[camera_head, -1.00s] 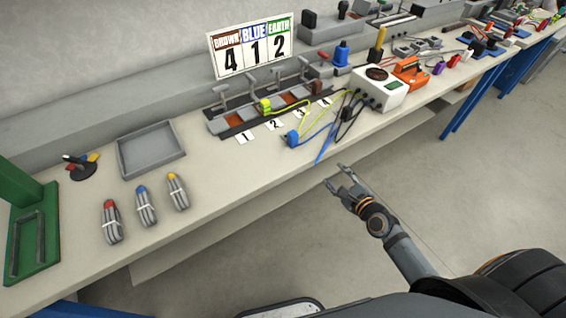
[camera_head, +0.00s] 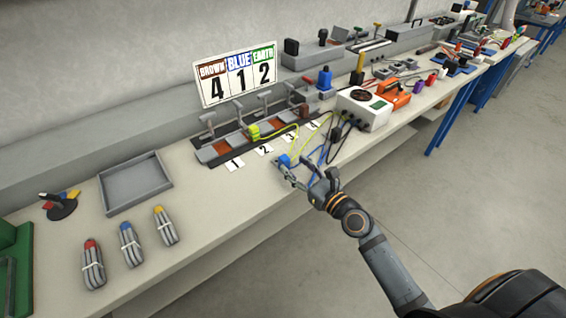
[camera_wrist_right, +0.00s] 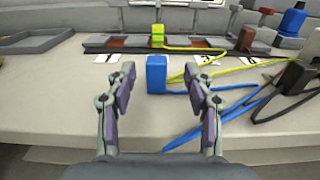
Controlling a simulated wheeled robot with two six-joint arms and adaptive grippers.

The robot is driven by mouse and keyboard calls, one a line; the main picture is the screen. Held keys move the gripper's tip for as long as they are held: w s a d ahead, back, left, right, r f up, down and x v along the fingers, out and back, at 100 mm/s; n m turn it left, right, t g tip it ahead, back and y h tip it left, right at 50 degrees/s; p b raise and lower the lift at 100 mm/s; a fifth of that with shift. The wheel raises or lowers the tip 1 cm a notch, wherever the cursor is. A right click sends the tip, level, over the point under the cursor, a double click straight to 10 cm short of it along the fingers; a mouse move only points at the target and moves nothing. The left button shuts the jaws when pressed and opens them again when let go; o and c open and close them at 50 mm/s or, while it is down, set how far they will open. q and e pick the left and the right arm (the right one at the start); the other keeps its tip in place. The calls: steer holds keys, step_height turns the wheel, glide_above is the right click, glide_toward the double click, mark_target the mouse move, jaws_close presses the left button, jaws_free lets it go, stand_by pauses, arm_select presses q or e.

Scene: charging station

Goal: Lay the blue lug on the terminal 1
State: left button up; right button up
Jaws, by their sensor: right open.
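The blue lug (camera_wrist_right: 157,75) lies on the bench near its front edge, with a blue cable trailing right. In the head view the blue lug (camera_head: 283,161) shows just beyond my right gripper (camera_head: 298,180). In the right wrist view my right gripper (camera_wrist_right: 163,88) is open, its two fingers on either side of the lug's line, not closed on it. Terminal 1 is marked by card 1 (camera_head: 235,164), left of the lug, in front of the terminal block (camera_head: 213,152). A yellow-green lug (camera_head: 253,131) sits on the block at the second position. My left gripper is out of view.
A sign (camera_head: 238,75) reads brown 4, blue 1, earth 2. A white tester box (camera_head: 362,108) with cables stands right of the block. A grey tray (camera_head: 134,184) and several tied cable bundles (camera_head: 130,244) lie left. Bare bench lies in front of card 1.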

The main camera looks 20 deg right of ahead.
mark_target(287, 160)
steer(key=x, duration=0.6)
steer(key=shift+s+a, duration=0.1)
steer(key=shift+a, duration=0.1)
steer(key=shift+s, duration=0.1)
steer(key=c, duration=1.1)
